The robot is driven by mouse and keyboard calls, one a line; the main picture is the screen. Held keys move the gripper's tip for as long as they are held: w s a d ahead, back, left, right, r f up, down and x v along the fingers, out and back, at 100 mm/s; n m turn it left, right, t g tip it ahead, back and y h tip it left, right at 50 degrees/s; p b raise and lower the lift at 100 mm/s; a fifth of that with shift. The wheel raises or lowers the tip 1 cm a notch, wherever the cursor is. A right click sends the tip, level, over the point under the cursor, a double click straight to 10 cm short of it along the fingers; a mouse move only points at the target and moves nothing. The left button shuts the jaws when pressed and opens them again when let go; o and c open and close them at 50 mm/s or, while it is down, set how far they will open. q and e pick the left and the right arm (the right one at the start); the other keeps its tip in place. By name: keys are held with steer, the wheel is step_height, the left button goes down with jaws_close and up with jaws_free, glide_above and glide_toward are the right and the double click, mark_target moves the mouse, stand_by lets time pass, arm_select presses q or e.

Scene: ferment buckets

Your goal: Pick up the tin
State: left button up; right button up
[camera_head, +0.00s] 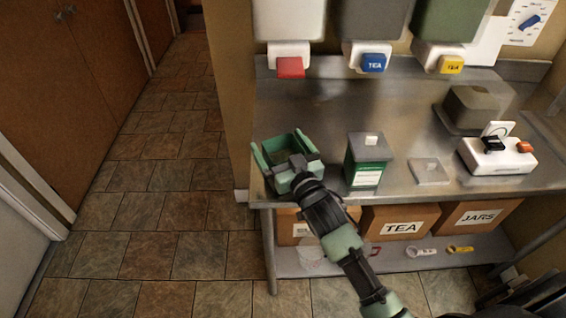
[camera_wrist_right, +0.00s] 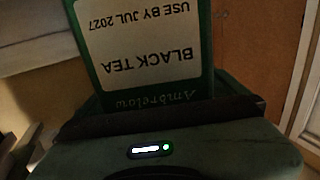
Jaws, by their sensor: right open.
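A green tin with a white "BLACK TEA" label (camera_wrist_right: 136,45) stands close in front of my right gripper in the right wrist view, its label upside down there. In the head view my right gripper (camera_head: 286,160) is open at the left front of the steel counter, its fingers spread to either side. A second green tin (camera_head: 368,165) with a grey lid and white knob stands upright to the right of this gripper. My left gripper is not in view.
A white scale-like device (camera_head: 497,156) stands further right. Dispensers with red, blue and yellow taps hang above. Labelled boxes (camera_head: 402,226) sit on the lower shelf.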

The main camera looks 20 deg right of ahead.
steer(key=shift+w, duration=0.35)
steer(key=c, duration=2.1)
